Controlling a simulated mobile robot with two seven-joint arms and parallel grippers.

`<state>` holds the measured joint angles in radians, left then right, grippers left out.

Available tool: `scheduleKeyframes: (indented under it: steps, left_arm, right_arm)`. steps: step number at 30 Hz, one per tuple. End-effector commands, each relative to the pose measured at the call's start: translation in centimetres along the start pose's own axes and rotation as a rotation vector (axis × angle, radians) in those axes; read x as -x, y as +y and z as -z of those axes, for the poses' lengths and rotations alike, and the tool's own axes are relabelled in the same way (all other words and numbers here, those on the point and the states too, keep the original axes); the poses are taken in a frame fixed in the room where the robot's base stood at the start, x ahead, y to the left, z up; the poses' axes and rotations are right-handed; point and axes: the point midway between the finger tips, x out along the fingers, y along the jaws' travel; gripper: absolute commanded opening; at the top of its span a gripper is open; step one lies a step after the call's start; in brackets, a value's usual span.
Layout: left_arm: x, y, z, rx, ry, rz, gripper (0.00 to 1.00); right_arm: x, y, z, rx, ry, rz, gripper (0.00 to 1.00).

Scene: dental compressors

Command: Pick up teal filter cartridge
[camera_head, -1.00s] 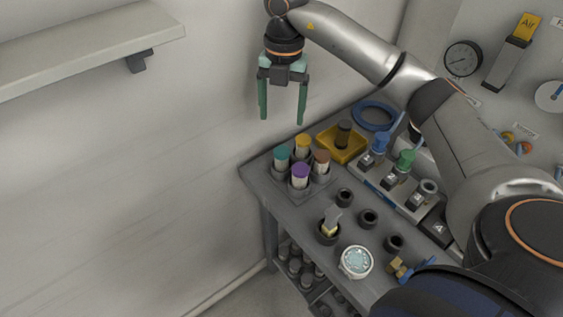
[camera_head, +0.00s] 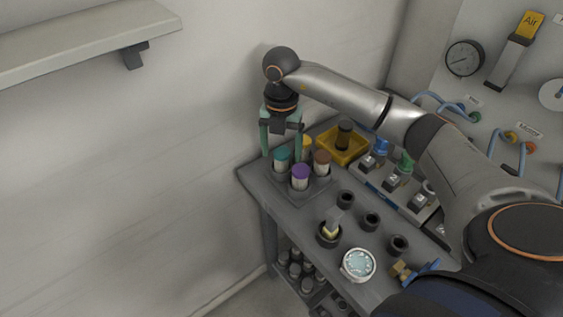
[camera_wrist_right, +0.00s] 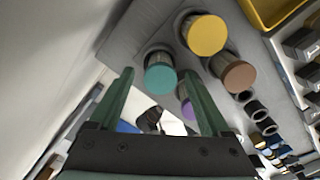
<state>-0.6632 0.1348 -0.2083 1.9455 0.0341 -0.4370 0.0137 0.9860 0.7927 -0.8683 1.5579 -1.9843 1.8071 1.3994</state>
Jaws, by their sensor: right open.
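The teal filter cartridge (camera_head: 282,157) stands upright in a grey holder (camera_head: 316,190) at the table's left corner, grouped with a yellow (camera_head: 306,143), a brown (camera_head: 322,162) and a purple cartridge (camera_head: 300,177). My right gripper (camera_head: 281,155) points down with its fingers open, at the teal and yellow cartridges in the head view. In the right wrist view the teal cap (camera_wrist_right: 160,79) lies just beyond and between the open green fingertips (camera_wrist_right: 160,82); I see no contact. The purple cap (camera_wrist_right: 187,109) is partly hidden by a finger. My left gripper is not in view.
A yellow tray (camera_head: 352,152) with a dark cylinder stands behind the cartridges. A row of numbered blocks (camera_head: 393,183), black cups (camera_head: 371,221) and a round gauge (camera_head: 358,264) fill the table to the right. A wall shelf (camera_head: 90,40) is at upper left.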

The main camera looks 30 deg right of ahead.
Motion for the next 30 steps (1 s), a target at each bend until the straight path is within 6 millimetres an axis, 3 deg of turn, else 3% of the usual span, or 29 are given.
scheduleKeyframes:
  steps: [3, 11, 30]
  left_arm:
    - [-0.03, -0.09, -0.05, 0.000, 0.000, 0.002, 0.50]
    - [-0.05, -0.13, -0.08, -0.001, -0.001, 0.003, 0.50]
    - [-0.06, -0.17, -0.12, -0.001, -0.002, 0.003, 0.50]
  right_arm:
    - [-1.02, -0.04, 0.00, -0.001, 0.001, 0.000, 0.81]
    - [-1.13, -0.03, -0.02, -0.001, 0.000, 0.000, 0.79]
    - [-1.08, -0.02, -0.03, -0.001, 0.000, -0.001, 0.07]
